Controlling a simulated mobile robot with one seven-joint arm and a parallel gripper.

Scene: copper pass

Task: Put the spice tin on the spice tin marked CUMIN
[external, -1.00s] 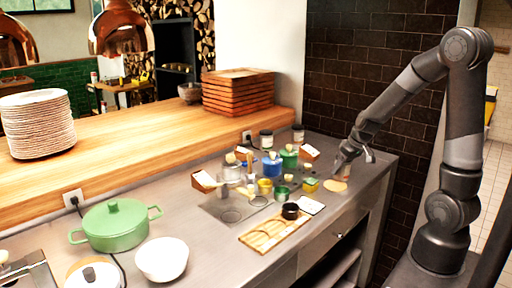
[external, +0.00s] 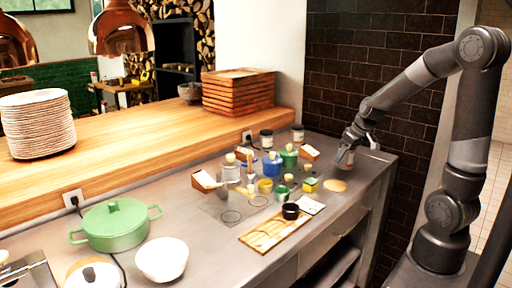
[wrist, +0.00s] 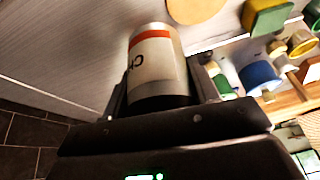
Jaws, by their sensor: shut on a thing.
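My gripper (external: 345,160) is at the right end of the steel counter, over or near its surface beside the brick wall. In the wrist view, my gripper (wrist: 160,90) is shut on a cylindrical spice tin (wrist: 152,62). The tin has a pale label, a red-orange band and dark lettering, only partly readable, perhaps starting with C. In the external view the fingers mostly hide it. Two dark-lidded jars or tins, one at the left (external: 266,139) and one at the right (external: 298,133), stand at the counter's back. Their labels are too small to read, so I cannot tell which is CUMIN.
A round tan disc (external: 335,185) lies just in front of my gripper. A yellow-green block (external: 311,185), a blue pot (external: 271,166), a green pot (external: 289,157) and several small containers crowd the left side. A wooden tray (external: 262,236) lies at the front edge.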

